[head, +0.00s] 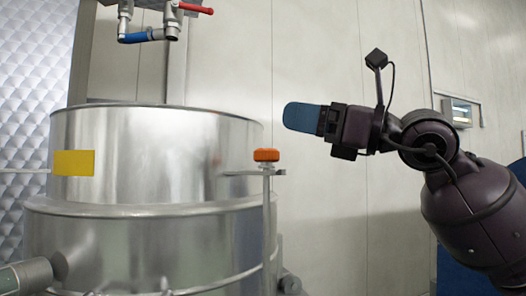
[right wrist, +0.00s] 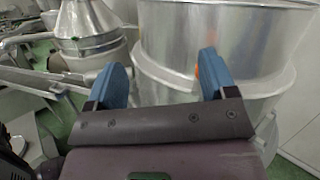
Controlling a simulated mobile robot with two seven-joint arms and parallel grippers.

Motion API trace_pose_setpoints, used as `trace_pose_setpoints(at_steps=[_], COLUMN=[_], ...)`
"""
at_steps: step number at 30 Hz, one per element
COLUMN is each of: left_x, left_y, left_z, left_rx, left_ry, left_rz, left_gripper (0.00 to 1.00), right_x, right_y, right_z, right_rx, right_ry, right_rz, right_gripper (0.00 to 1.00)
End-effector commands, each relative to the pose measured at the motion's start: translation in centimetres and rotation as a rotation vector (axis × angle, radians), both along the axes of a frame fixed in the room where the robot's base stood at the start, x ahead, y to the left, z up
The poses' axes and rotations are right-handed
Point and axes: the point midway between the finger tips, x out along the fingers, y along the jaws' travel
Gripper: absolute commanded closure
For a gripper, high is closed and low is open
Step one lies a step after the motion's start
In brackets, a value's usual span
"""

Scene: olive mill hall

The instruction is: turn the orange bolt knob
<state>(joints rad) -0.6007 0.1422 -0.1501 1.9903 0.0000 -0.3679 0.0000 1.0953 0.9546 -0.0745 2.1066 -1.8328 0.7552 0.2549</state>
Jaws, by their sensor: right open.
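The orange bolt knob (head: 266,155) sits on top of a thin upright metal rod beside the steel vat (head: 160,160) in the head view. My right gripper (head: 300,117) is up and to the right of the knob, apart from it, and points left. In the right wrist view its two blue fingers (right wrist: 161,78) are spread apart with nothing between them. A sliver of the orange knob (right wrist: 197,72) shows there beside the right-hand finger, which hides most of it. My left gripper is not in view.
A yellow plate (head: 74,163) stands at the vat's left side. A pipe with a red-handled valve (head: 195,9) and a blue handle hangs above the vat. The space between my right gripper and the knob looks clear.

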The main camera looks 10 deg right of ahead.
Motion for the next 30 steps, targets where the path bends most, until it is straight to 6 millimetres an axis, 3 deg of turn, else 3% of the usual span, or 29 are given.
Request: trace_pose_setpoints(at_steps=[6,13,20,30], left_x=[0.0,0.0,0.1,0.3], left_y=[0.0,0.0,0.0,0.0], left_z=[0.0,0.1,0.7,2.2], left_rx=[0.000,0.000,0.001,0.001], left_ry=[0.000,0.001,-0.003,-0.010], left_rz=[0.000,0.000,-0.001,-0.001], left_gripper=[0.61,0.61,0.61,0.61], right_x=[2.7,3.6,5.2,9.8], right_y=[-2.2,-3.1,-1.9,1.5], right_z=[-2.8,-4.1,-3.9,-3.8], right_rx=[-0.090,-0.063,-0.056,-0.056], right_ry=[0.140,0.282,0.288,0.287], right_rz=[-0.281,-0.342,-0.336,-0.335], right_gripper=[0.22,0.22,0.22,0.22])
